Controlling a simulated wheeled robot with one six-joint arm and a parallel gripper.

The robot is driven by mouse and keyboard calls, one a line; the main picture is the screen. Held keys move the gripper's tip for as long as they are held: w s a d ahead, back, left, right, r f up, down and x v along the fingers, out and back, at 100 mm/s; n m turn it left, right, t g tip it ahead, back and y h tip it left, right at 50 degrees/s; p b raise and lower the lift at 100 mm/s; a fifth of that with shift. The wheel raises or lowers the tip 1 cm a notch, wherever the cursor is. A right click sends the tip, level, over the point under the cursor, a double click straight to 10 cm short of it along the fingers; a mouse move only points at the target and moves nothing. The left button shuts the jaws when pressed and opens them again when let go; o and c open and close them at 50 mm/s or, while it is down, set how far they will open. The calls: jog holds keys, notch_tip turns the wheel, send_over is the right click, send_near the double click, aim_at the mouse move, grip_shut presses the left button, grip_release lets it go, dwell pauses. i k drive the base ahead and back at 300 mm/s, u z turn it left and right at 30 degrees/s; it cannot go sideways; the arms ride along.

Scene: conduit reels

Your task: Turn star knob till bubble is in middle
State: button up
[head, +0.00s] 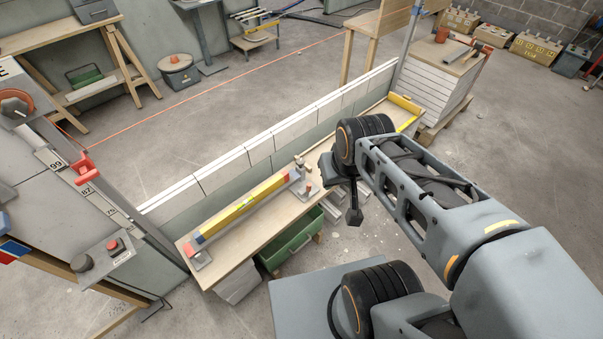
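A long yellow bar like a spirit level (262,191) lies along a narrow wooden bench, with a red end at the lower left. A small bright green-yellow vial (247,201) sits near its middle; the bubble is too small to make out. A grey bracket with a small red part (308,187) stands at its right end. I cannot tell which part there is the star knob. My gripper (353,216) appears as a small dark shape hanging below my arm's far end, right of the bracket and apart from it. Its fingers are too small to tell open from shut.
A low pale block wall (275,138) runs behind the bench (222,266). A green crate (292,240) is under the bench. A panel with a red button (113,245) stands at left. A stack of white boards (437,82) stands behind. Open floor lies at right.

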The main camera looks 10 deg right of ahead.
aim_at(300, 162)
jog(key=z, duration=0.9)
jog(key=i, duration=0.6)
jog(key=u, duration=0.75)
